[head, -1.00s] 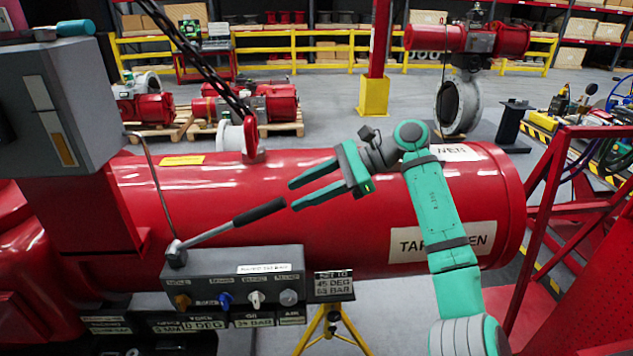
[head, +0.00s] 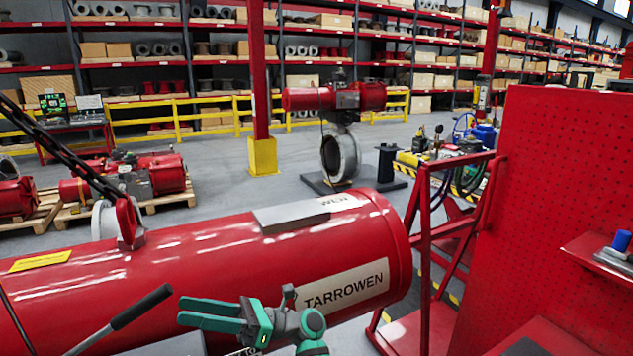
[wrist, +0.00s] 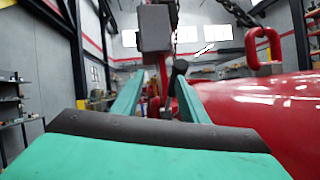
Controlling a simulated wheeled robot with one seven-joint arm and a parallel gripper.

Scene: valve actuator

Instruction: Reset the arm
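My gripper (head: 183,312) is at the lower middle of the head view, in front of the red cylinder (head: 200,260). Its two teal fingers point left with a gap between them and nothing held. In the wrist view the gripper (wrist: 158,88) shows its fingers apart, with the cylinder (wrist: 260,105) to the right. The black lever handle (head: 140,305) lies just left of the fingertips, apart from them in the picture. Most of my arm is below the frame. The control block under the lever is mostly out of view.
A red perforated panel (head: 565,190) and red frame (head: 440,215) stand at the right. A red lifting eye (head: 130,222) with a chain is at the left. A red actuator on a valve (head: 340,155), a yellow post base (head: 263,157) and shelves stand behind. Grey floor lies between.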

